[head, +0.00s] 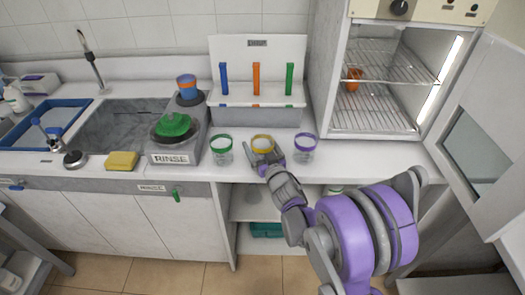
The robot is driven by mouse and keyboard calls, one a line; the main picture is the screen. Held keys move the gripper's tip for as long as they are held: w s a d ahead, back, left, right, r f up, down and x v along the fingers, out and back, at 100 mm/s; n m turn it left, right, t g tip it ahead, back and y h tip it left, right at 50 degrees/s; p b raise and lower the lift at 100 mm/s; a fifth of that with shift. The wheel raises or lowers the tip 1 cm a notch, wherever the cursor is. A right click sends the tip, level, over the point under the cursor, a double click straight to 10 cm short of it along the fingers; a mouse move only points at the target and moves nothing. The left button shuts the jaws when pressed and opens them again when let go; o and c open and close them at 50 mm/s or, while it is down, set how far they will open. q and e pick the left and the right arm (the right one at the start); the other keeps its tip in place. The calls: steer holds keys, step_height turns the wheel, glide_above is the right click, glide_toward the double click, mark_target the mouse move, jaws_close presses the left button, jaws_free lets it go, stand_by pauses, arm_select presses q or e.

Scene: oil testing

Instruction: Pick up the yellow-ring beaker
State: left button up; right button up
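The yellow-ring beaker (262,140) stands upright on the white counter, between a green-ring beaker (221,150) and a purple-ring beaker (304,147). My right gripper (264,158) is at the front of the yellow-ring beaker and hides its lower part. The fingers look close to the glass, but I cannot tell whether they touch it or how far they are apart. My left gripper is not in view.
A rack (258,90) with blue, orange and green pieces stands behind the beakers. An open cabinet (372,120) with wire shelves is at right, its door (478,140) swung outward.

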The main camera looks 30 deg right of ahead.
steer(key=c, duration=1)
steer(key=shift+c, duration=0.2)
steer(key=shift+r, duration=0.15)
step_height(320, 180, up, 10)
steer(key=p, duration=0.1)
